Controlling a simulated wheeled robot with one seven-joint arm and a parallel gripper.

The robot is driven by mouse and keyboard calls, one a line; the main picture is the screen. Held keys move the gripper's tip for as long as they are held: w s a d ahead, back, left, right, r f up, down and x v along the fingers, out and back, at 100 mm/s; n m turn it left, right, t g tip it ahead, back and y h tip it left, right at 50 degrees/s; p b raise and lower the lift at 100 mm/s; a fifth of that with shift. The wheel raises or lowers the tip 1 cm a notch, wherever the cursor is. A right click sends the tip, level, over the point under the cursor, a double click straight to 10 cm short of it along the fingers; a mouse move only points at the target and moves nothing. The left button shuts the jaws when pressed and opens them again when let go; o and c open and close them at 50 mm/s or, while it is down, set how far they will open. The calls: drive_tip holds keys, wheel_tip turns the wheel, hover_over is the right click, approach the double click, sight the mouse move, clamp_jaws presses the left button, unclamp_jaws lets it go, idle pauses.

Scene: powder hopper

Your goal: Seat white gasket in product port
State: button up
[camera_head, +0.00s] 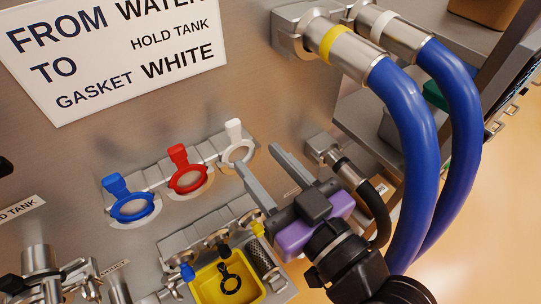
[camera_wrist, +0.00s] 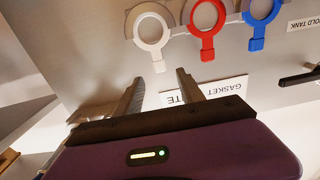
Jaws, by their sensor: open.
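The white gasket (camera_head: 235,130) is a ring with a tab. It hangs at the right end of a row on a metal rack, and it also shows in the wrist view (camera_wrist: 156,48), tab pointing toward my gripper. My gripper (camera_head: 257,158) is open and empty, with its fingertips close to the white gasket. In the wrist view the gap between the fingers (camera_wrist: 160,78) lies just short of the gasket's tab, with nothing between them. I cannot tell which fitting is the product port.
A red gasket (camera_head: 188,178) and a blue gasket (camera_head: 131,206) hang left of the white one. A yellow tray (camera_head: 210,287) holding a black ring stands below. Blue hoses (camera_head: 405,120) and a black hose lie to the right. A sign (camera_head: 115,60) is above.

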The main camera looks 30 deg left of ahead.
sight(236, 131)
drive_tip(key=shift+x, duration=4.95)
clamp_jaws()
